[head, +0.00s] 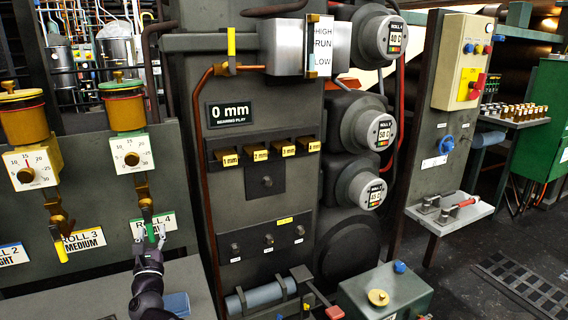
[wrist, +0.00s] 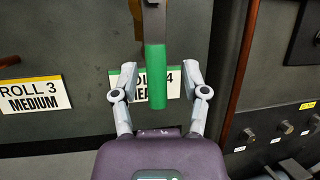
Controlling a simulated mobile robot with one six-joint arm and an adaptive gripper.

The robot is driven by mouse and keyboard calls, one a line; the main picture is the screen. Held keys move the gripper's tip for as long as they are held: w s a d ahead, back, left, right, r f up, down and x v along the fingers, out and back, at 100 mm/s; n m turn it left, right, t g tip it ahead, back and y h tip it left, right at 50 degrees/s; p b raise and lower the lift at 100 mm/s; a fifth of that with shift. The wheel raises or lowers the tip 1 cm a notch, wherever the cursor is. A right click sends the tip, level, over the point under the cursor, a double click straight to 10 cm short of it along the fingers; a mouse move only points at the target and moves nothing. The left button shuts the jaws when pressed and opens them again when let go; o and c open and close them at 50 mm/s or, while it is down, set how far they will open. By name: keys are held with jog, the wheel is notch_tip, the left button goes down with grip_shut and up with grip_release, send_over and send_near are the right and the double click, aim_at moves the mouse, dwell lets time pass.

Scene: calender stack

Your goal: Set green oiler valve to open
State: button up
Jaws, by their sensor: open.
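In the wrist view the green handle (wrist: 156,75) points straight down. My gripper (head: 149,237) is at the handle, coming from below. In the wrist view my gripper (wrist: 160,72) is open, one finger on each side of the handle, with visible gaps. The handle partly hides the ROLL 4 label.
A yellow oiler (head: 24,118) with a yellow handle (head: 61,248) is on the left, by the ROLL 3 MEDIUM label (head: 83,240). A copper pipe (head: 207,190) runs down right of my gripper. A knob panel (head: 268,241) is further right.

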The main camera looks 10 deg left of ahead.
jog(key=shift+d+f+m+g+h, duration=0.1)
jog(key=shift+f+m+g+h, duration=0.35)
jog(key=shift+f+m, duration=0.45)
jog(key=w+d+f+m+g+h, duration=0.4)
jog(key=d+m, duration=0.3)
jog(key=d, duration=0.5)
jog(key=w+d+f+m+g+h, duration=0.25)
jog(key=d+f+m+h, duration=0.35)
jog(key=d, duration=0.5)
jog(key=w+d+f+m+g+h, duration=0.25)
jog(key=w+d+f+m, duration=0.2)
jog(key=d+m, duration=0.55)
jog(key=s+d+f+m+g, duration=0.2)
jog(key=d+f+m+g, duration=0.1)
jog(key=d, duration=0.5)
jog(key=s+d+f+m+g, duration=0.2)
jog(key=d+f+m+g, duration=0.15)
jog(key=d, duration=0.55)
jog(key=s+d+f+m+g+y, duration=0.3)
jog(key=s+d+m+g+y, duration=0.2)
jog(key=s+d+m, duration=0.45)
notch_tip(320, 180, up, 34)
jog(key=p, duration=3.4)
jog(key=shift+s+a+r, duration=0.2)
jog(key=shift+s+a, duration=0.05)
jog(key=shift+a, duration=0.1)
